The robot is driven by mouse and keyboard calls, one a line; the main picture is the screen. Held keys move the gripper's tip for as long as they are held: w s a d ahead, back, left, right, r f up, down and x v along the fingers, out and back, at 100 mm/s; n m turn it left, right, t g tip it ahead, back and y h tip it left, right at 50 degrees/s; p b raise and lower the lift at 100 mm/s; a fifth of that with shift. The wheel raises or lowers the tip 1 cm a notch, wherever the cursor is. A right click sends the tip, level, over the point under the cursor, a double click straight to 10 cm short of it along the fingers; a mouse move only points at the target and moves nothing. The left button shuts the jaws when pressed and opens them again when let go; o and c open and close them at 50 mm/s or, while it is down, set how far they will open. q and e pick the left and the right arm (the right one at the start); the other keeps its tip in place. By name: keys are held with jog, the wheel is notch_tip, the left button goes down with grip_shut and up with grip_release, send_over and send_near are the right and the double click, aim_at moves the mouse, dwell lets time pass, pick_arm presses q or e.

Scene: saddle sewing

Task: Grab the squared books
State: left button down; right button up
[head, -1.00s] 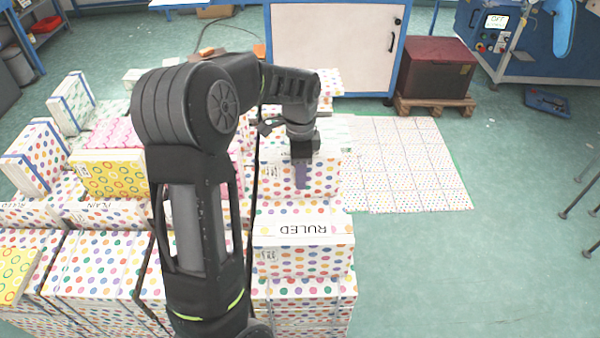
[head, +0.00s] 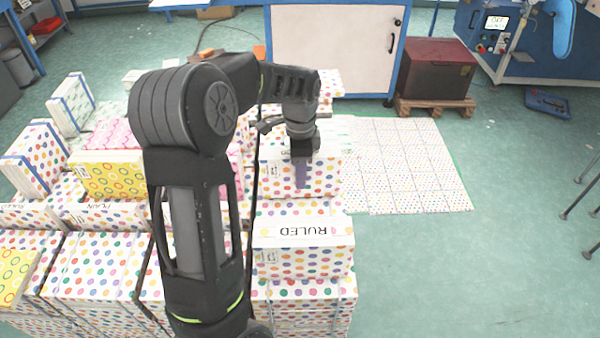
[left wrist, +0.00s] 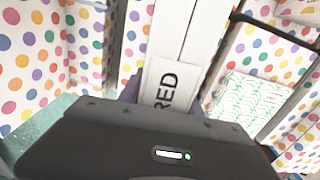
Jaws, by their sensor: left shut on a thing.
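My left gripper (head: 303,175), with purple fingers, points down at a polka-dot book bundle (head: 327,182) in the middle of the head view. It is shut on this bundle. The left wrist view shows the bundle's white spine close up, with a label (left wrist: 165,85) reading "...RED"; the rest is hidden by the gripper body. One purple finger (left wrist: 131,88) shows at the spine's left side. I cannot tell whether the bundle is lifted off what lies under it. My right gripper is not in view.
A polka-dot bundle labelled "RULED" (head: 302,255) lies just in front. Several bundles fill the left, including one labelled "PLAIN" (head: 105,215) and a yellow one (head: 112,176). Green floor (head: 470,270) at right is mostly clear.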

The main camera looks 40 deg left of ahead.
pick_arm(q)
notch_tip(320, 180, up, 10)
jog(key=shift+f, duration=0.25)
dwell(0.6)
